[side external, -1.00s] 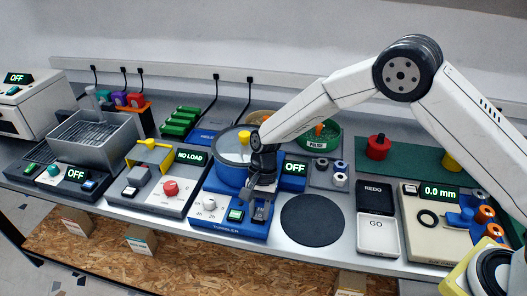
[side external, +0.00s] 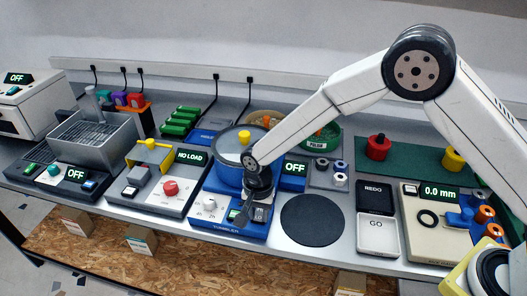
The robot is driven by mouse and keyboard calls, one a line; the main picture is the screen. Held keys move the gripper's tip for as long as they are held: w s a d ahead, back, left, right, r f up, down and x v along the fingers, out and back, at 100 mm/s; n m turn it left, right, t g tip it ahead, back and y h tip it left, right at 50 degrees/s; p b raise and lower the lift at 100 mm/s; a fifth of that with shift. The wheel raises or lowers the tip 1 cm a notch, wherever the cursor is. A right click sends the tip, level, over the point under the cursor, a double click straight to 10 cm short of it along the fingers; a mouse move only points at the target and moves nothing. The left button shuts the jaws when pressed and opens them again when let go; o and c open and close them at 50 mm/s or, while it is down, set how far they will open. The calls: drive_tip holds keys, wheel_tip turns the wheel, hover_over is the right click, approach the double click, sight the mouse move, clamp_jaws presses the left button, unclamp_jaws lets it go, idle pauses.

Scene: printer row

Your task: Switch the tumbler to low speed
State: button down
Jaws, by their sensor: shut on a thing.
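The tumbler has a blue base with a label on its front edge (side external: 226,254) and a round blue drum (side external: 228,174) with a clear lid and yellow knob. Its display (side external: 295,168) reads OFF. The front panel carries a white dial (side external: 209,203), a green-lit button (side external: 233,214) and a dark switch (side external: 261,214). My gripper (side external: 248,215) points down at the panel's right part, in front of the drum. Its fingers are closed at the dark switch and partly cover the button. The exact contact and the switch's setting are too small to make out.
A round black mat (side external: 312,220) lies right of the tumbler. A scale-like unit reading NO LOAD with a red knob (side external: 171,188) stands close on the left. REDO (side external: 375,197) and GO (side external: 377,235) pads are farther right. A green bowl (side external: 322,140) stands behind.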

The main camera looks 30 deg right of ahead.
sight(260, 216)
drive_tip(key=shift+c, duration=2)
unclamp_jaws()
drive_tip(key=shift+r, duration=0.1)
drive_tip(key=shift+w+d+r, duration=0.1)
drive_tip(key=shift+r, duration=3.75)
drive_tip(key=shift+d, duration=0.1)
drive_tip(key=s+d+r+n+t, duration=0.1)
drive_tip(key=s+d+n, duration=0.3)
drive_tip(key=s+d, duration=0.4)
drive_tip(key=s+d+r+n+t, duration=0.1)
drive_tip(key=s+d+r+n, duration=0.2)
drive_tip(key=d, duration=1)
drive_tip(key=s+n, duration=0.2)
drive_tip(key=s, duration=0.3)
drive_tip(key=shift+d+r+t, duration=0.25)
drive_tip(key=shift+t, duration=0.15)
